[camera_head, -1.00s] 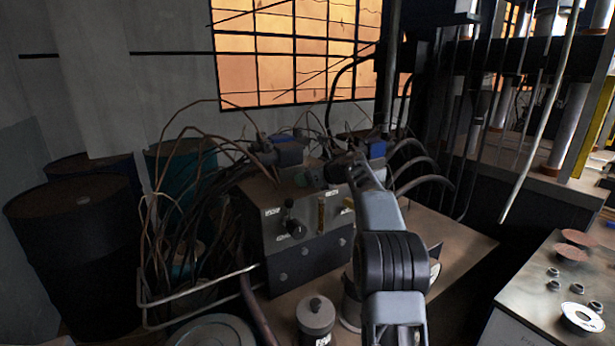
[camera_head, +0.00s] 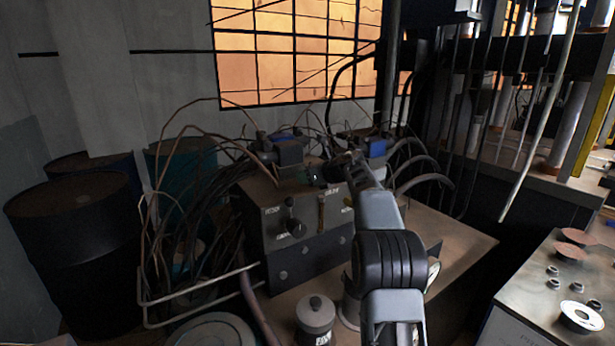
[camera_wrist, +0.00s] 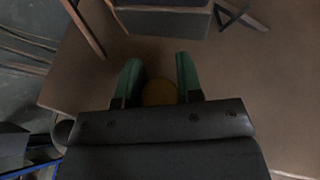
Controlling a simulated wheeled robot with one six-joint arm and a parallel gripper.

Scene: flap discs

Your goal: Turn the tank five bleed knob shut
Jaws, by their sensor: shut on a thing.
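In the wrist view a round yellow-brown knob-like thing (camera_wrist: 160,92) sits between the two green fingers of my gripper (camera_wrist: 159,80), which is shut on it. Its label is not visible, so I cannot tell its tank number. In the head view my gripper (camera_head: 316,177) is at the top of the dark control box (camera_head: 305,250), its fingertips small and partly hidden by my wrist. The knob is hidden there. The box front has a black knob (camera_head: 298,228) and an upright brass-coloured part (camera_head: 321,212), with small labels too blurred to read.
Cables and blue-topped valve blocks (camera_head: 287,150) crowd the box top. A metal rail (camera_head: 200,292) and dark drums (camera_head: 75,240) stand left. A grey canister (camera_head: 315,316) stands in front. A bench (camera_head: 535,320) with discs and nuts is at right.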

